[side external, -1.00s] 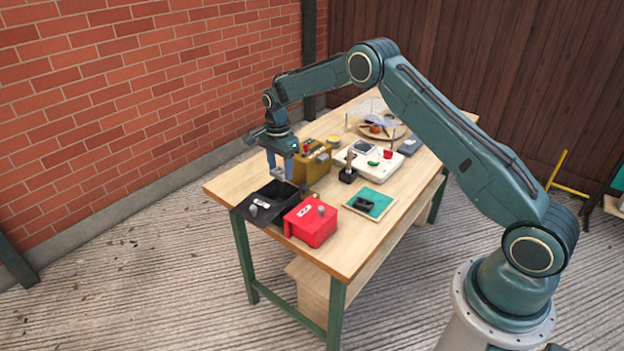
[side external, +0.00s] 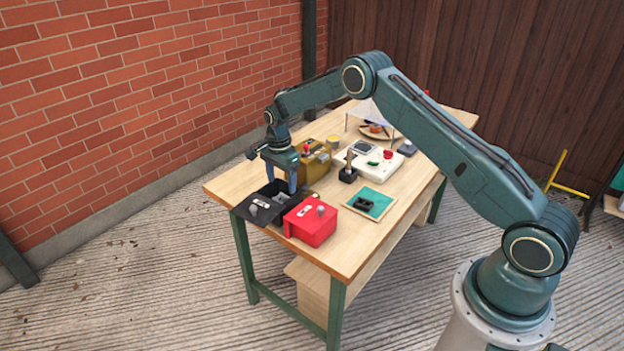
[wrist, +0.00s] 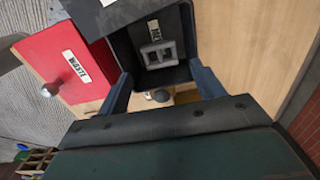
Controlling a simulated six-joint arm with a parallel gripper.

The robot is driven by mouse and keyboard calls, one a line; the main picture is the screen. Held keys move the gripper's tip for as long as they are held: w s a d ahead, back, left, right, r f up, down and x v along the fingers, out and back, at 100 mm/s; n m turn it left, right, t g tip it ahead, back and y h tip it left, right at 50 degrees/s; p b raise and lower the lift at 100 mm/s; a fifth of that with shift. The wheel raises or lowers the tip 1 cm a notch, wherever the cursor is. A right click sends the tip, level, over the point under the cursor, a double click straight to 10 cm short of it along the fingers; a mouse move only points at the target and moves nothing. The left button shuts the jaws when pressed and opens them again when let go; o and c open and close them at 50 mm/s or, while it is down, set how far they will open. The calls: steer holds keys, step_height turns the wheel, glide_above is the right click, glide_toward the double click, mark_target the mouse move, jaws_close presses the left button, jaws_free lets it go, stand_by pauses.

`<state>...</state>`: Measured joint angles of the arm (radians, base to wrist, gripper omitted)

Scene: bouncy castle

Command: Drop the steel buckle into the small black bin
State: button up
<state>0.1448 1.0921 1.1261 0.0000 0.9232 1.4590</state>
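The steel buckle (side external: 284,198) is a grey frame with two openings. It lies inside the small black bin (side external: 264,195), and the wrist view shows the buckle (wrist: 158,55) near the middle of the bin (wrist: 122,42). The bin's lid (side external: 257,209) is folded open toward the table's edge. My gripper (side external: 281,181) is above the bin, pointing down. In the wrist view its blue fingers (wrist: 159,75) are spread apart, with the buckle beyond and between them, touching neither. The gripper is open and empty.
A red bin (side external: 311,222), labelled WASTE in the wrist view, stands right beside the black bin. A brown box (side external: 317,160) stands close behind my gripper. A black joystick (side external: 348,170), a white panel (side external: 372,169) and a teal mat (side external: 379,197) lie to the right.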

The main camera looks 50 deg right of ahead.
steer(key=shift+o, duration=0.2)
steer(key=shift+r, duration=0.1)
step_height(320, 180, up, 14)
stand_by(0.8)
stand_by(0.4)
